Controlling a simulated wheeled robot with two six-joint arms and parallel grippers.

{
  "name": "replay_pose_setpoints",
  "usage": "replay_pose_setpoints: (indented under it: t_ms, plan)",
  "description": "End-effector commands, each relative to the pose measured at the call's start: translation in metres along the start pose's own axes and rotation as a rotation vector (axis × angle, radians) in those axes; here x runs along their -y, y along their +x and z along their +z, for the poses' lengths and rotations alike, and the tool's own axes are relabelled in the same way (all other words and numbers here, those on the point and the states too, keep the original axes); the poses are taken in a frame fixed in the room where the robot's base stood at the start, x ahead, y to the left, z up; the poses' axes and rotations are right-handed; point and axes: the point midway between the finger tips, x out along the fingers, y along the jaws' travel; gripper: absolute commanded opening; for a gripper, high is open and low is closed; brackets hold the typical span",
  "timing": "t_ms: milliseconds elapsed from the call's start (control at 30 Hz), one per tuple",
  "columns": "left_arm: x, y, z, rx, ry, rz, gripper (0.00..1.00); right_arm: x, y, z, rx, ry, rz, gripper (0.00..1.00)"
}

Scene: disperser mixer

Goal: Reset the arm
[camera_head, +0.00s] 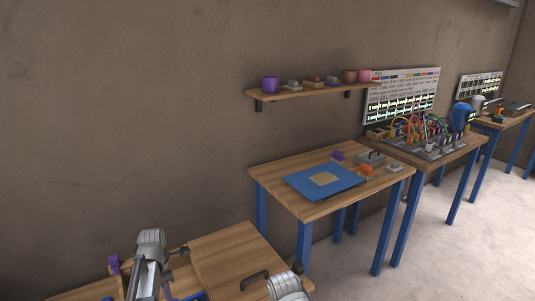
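Grey-and-white links of my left arm rise at the bottom left of the head view, over a wooden bench. Only a rounded grey part of my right arm shows at the bottom edge, near the middle. I can make out no fingertips of either gripper, and no held object shows.
A wooden panel (225,253) with a dark handle (254,279) lies close to my arms. Beyond stands a blue-legged table (280,168) with a blue mat (306,185). A wall shelf (300,92) holds cups. A cable-covered bench (460,148) stands farther right. Floor (450,255) is clear at right.

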Motion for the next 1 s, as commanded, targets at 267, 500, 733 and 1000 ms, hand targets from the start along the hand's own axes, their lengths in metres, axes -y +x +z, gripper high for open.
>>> replay_pose_setpoints:
  t_ms: [267, 500, 733, 1000]
  plan:
    - [0.029, 0.012, 0.017, -0.01, 0.258, -0.001, 0.0, 0.001, 0.012, 0.0, 0.0, 0.0, 0.0, 0.5]
    - [0.074, 0.028, 0.039, -0.027, 0.661, -0.004, 0.0, 0.003, 0.028, -0.001, 0.0, 0.0, 0.0, 0.5]
    - [0.149, 0.054, 0.063, -0.054, 1.34, -0.022, 0.0, 0.005, 0.055, -0.003, 0.0, 0.0, 0.0, 0.5]
    - [0.221, 0.076, 0.075, -0.083, 2.062, -0.054, 0.0, 0.007, 0.077, -0.004, 0.0, -0.001, 0.0, 0.5]
